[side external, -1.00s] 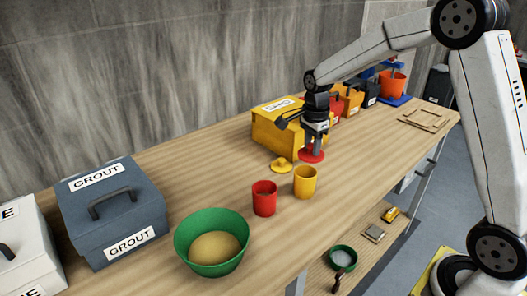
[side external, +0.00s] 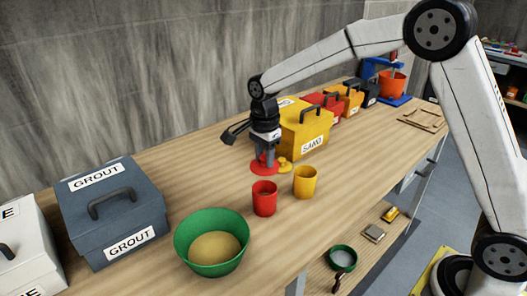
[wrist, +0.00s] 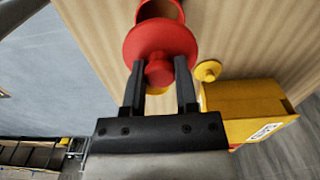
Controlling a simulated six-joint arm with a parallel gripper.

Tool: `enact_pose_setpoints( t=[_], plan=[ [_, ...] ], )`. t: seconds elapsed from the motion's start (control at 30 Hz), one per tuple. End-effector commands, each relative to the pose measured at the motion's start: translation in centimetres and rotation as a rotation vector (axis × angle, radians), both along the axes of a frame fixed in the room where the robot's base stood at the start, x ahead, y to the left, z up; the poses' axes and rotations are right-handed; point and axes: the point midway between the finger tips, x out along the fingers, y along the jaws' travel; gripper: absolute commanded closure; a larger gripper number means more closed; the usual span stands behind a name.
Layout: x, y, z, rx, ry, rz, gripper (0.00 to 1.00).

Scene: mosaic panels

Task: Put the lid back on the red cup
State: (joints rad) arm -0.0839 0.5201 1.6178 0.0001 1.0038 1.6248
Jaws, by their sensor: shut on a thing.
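The red cup (side external: 264,199) stands upright and uncovered on the bench, just left of the yellow cup (side external: 305,183). The red lid (side external: 259,169) is a flat disc with a knob. My gripper (side external: 266,161) is shut on the knob of the red lid and holds it behind the red cup in the side view. In the wrist view, the fingers (wrist: 160,78) close on the knob of the red lid (wrist: 155,42), and the red cup (wrist: 160,11) shows partly beyond it. The yellow cup is mostly hidden there under the lid and fingers.
A yellow lid (side external: 285,165) lies beside the red lid, near the yellow sand box (side external: 302,130). A green bowl (side external: 211,258) stands in front left, and a grout box (side external: 112,215) at the left. The bench between the grout box and the red lid is clear.

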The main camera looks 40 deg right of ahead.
Motion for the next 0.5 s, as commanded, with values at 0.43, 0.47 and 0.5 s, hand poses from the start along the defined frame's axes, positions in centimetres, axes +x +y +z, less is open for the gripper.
enact_pose_setpoints(
  t=[0.43, 0.47, 0.5],
  plan=[
    [0.0, 0.0, -2.4, 0.000, 0.002, -0.001, 1.00],
    [0.0, 0.0, -2.6, 0.000, 0.002, -0.001, 1.00],
    [0.0, 0.0, -2.9, 0.000, 0.002, 0.000, 1.00]
  ],
)
